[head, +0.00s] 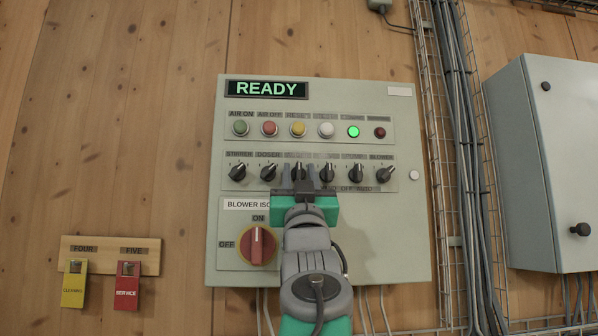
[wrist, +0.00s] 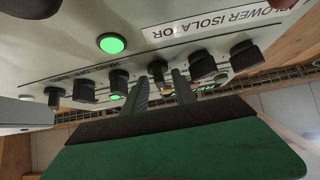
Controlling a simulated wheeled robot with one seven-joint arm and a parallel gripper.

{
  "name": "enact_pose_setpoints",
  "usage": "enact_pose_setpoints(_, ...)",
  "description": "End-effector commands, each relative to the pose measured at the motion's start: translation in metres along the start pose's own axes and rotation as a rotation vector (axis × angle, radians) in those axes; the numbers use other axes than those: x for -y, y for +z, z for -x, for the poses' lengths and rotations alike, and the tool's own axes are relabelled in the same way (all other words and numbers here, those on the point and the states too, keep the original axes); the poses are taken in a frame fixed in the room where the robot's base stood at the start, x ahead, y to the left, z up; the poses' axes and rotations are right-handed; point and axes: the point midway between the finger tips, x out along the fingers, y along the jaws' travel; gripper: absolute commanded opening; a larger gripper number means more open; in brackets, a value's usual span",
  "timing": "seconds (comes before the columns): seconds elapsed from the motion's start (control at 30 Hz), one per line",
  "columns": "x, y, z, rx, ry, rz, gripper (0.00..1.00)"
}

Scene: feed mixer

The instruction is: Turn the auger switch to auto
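A row of black selector knobs runs across the grey control panel (head: 320,240). My gripper (head: 300,183) is in front of the third knob from the left. In the wrist view my gripper (wrist: 160,87) is open, its two dark fingers apart on either side of a black knob (wrist: 158,72). Gaps show beside this knob; I cannot tell whether the fingertips reach around it.
Neighbouring knobs (head: 268,172) (wrist: 202,66) stand close on both sides. Above is a row of coloured buttons (head: 297,128) with one lit green, and a READY display (head: 267,89). A red isolator handle (head: 257,246) is lower left. A cable tray (head: 465,150) runs right of the panel.

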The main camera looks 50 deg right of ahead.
Motion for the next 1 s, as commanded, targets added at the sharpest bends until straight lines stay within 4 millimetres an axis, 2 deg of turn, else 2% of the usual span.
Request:
enact_pose_setpoints(0.07,0.0003,0.0001,0.0005,0.000,0.000,0.000,0.33)
enact_pose_setpoints(0.47,0.0008,0.0001,0.0007,0.000,-0.001,-0.001,0.01)
enact_pose_setpoints(1.0,0.0010,0.0003,0.0009,0.000,0.003,-0.006,0.00)
